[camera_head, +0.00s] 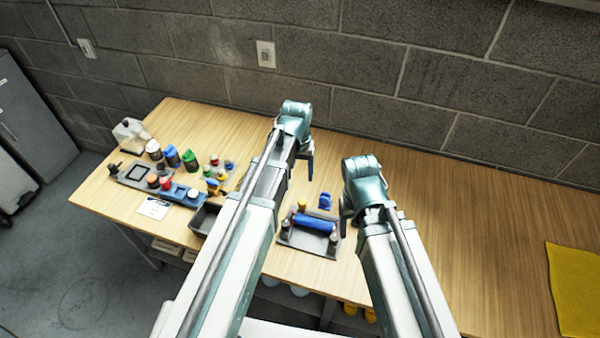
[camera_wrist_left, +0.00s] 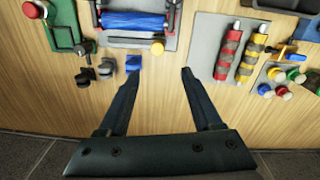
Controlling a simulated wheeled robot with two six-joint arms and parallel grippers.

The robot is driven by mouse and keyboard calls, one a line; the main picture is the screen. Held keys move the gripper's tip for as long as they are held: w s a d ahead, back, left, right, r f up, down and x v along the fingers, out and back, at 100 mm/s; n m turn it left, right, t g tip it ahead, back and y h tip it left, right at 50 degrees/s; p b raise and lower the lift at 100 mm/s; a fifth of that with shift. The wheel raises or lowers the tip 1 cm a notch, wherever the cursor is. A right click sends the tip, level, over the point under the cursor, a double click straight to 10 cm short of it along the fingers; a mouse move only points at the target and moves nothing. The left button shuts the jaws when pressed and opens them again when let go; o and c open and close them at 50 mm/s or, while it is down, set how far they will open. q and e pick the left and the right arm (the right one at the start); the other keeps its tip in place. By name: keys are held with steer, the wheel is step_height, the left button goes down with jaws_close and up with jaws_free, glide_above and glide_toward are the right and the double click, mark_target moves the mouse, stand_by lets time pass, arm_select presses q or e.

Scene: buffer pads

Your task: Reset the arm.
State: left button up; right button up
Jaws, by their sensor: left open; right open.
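My left gripper (camera_head: 309,155) is over the table toward the wall in the head view. In the left wrist view its two fingers (camera_wrist_left: 160,75) are spread wide, with only bare wood between them. A small blue piece (camera_wrist_left: 133,63) lies by the tip of the left-hand finger, and I cannot tell whether they touch. My right gripper (camera_head: 345,216) hangs just right of a grey tray (camera_head: 292,240) that holds a blue roller (camera_head: 314,222). Its fingers are mostly hidden by its arm, and no held object shows.
Bottles (camera_head: 172,156), jars and a grey-blue rack (camera_head: 178,192) crowd the table's left end. A dark bin (camera_head: 204,219) is partly behind my left arm. A yellow mat (camera_head: 575,285) lies at the right. The wooden table (camera_head: 480,230) between is clear. A block wall stands behind.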

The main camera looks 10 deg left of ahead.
arm_select(q)
steer(key=shift+r, duration=0.15)
steer(key=s+d+m+y+b, duration=0.1)
steer(key=s+d+m, duration=0.3)
steer(key=s, duration=1.1)
steer(key=shift+s+d+f+y, duration=0.4)
steer(key=shift+d+f, duration=0.05)
steer(key=shift+d, duration=0.25)
